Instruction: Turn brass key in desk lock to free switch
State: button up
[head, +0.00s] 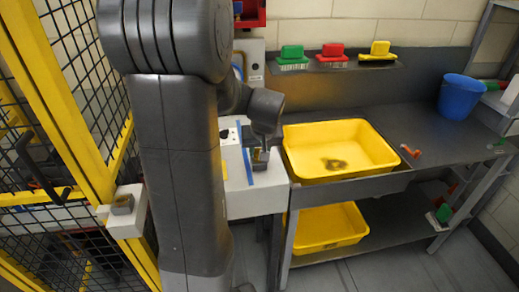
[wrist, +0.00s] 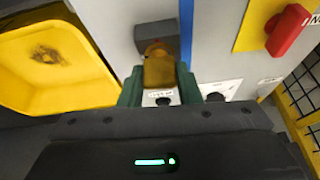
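The brass key (wrist: 159,70) stands in a grey lock block (wrist: 157,37) on the light panel of the desk, in the wrist view. My gripper (wrist: 158,86) has its green fingers on both sides of the key, with no clear gap, so it looks shut on the key. How far the key is turned is hard to tell. A red switch handle (wrist: 288,28) sits on a yellow plate (wrist: 255,28), to the right of the lock. In the head view, my gripper (head: 262,154) is over the white desk (head: 258,200), partly hidden by my arm.
A yellow tray (head: 380,165) with a dark stain lies on the grey bench right of the desk; another tray (head: 330,225) is below. Several brushes stand on the back shelf. A blue bucket (head: 458,96) is at far right. A yellow-framed mesh fence (head: 75,110) closes the left.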

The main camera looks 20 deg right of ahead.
jog(key=shift+m+h+p, duration=0.3)
jog(key=shift+m+h, duration=0.1)
jog(key=shift+m, duration=0.7)
jog(key=shift+c, duration=0.5)
jog(key=shift+m, duration=0.5)
jog(key=shift+g, duration=0.4)
jog(key=shift+m+h+b, duration=0.3)
jog(key=shift+f+m+b, duration=0.1)
jog(key=shift+m+b, duration=0.3)
jog(key=shift+m, duration=0.2)
jog(key=shift+m+h+b, duration=0.4)
jog(key=shift+m+b, duration=0.05)
jog(key=shift+m, duration=0.15)
